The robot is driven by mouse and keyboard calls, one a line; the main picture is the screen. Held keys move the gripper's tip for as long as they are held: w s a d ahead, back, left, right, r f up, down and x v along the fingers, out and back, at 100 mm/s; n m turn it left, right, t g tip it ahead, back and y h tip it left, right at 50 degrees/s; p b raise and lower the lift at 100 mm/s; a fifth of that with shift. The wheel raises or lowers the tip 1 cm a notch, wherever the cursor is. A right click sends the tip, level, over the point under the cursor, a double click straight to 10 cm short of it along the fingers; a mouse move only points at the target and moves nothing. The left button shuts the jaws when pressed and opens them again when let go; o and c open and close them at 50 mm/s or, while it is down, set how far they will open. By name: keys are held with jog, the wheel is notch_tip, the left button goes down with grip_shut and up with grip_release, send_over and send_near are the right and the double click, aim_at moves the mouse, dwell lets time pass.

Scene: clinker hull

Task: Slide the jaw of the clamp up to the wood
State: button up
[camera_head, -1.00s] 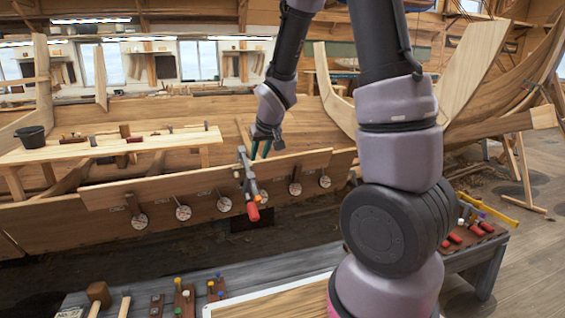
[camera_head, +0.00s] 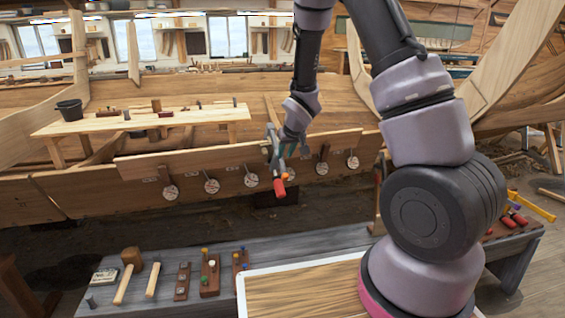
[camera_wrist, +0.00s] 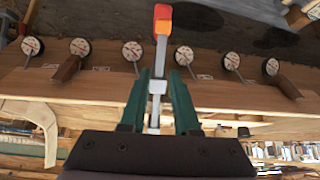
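The clamp (camera_head: 279,184) stands at the long wooden plank (camera_head: 205,160), its red and orange handle hanging below the plank's front. In the wrist view the handle (camera_wrist: 162,20) points away, and the grey bar runs back between my fingers. My gripper (camera_head: 289,150) is at the clamp's upper part. In the wrist view the two green fingers (camera_wrist: 158,82) stand on either side of a pale grey clamp part (camera_wrist: 157,88). Whether they press on it is not clear. The clamp's contact with the wood is hidden behind the gripper.
Several round dial-like discs (camera_head: 211,186) hang along the plank's lower edge. A workbench (camera_head: 330,241) in front holds a mallet (camera_head: 130,268) and small tools. A plank table (camera_head: 140,122) with a black bucket (camera_head: 69,109) stands behind left.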

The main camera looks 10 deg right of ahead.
aim_at(282, 162)
jog(key=shift+x, duration=2.95)
jog(key=shift+c, duration=0.4)
jog(key=shift+w+a+r, duration=0.1)
jog(key=shift+w+r, duration=0.1)
jog(key=shift+w, duration=0.4)
jog(key=shift+w+a+r, duration=0.1)
jog(key=shift+w+r, duration=0.1)
jog(key=shift+w, duration=0.35)
jog(key=shift+w+r, duration=0.3)
jog(key=shift+w, duration=0.05)
jog(key=shift+s, duration=0.1)
jog(key=shift+s+f, duration=0.3)
jog(key=shift+s, duration=0.15)
jog(key=shift+o, duration=0.3)
jog(key=shift+o, duration=0.9)
